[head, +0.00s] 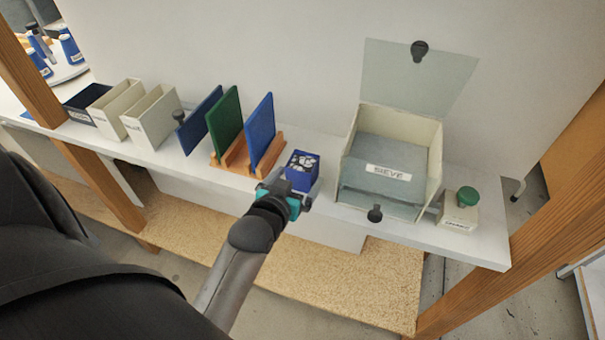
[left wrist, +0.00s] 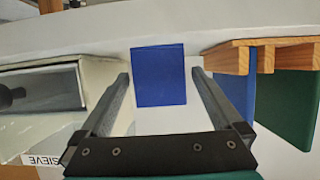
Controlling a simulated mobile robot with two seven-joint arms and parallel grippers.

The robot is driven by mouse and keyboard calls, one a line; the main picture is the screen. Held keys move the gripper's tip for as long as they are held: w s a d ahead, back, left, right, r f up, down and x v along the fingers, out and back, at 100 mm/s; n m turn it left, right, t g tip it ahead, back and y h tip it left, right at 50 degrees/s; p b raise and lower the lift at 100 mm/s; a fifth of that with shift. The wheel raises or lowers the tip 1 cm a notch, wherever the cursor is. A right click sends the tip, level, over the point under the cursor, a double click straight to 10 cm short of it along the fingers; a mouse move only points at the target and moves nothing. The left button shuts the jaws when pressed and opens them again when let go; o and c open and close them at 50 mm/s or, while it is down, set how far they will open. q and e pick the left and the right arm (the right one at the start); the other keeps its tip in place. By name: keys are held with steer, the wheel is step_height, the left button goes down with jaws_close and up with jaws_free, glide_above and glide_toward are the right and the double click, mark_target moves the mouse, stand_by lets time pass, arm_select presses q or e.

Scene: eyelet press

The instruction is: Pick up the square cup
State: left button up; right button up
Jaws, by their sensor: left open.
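The square cup (head: 302,171) is a small blue box on the white shelf, with white and dark pieces showing in its top. In the left wrist view its plain blue side (left wrist: 159,76) shows ahead, between the two finger lines. My left gripper (head: 287,184) is open and at the near side of the cup, close to it. In the left wrist view the fingers (left wrist: 161,84) have a gap on each side of the cup; I cannot tell how far the tips reach along it. My right gripper is not in view.
Left of the cup stands a wooden rack (head: 236,154) with blue and green panels. Right of it is the open SIEVE box (head: 385,172) with a raised clear lid, then a small green-knobbed box (head: 459,211). Cream bins (head: 152,117) stand farther left. A wooden post (head: 99,178) crosses the shelf front.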

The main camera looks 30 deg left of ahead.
mark_target(298, 178)
arm_select(q)
steer(key=shift+b+x, duration=0.35)
steer(key=shift+x, duration=1.4)
steer(key=shift+r, duration=0.1)
steer(key=shift+c, duration=0.2)
steer(key=c, duration=1.3)
steer(key=shift+r, duration=0.1)
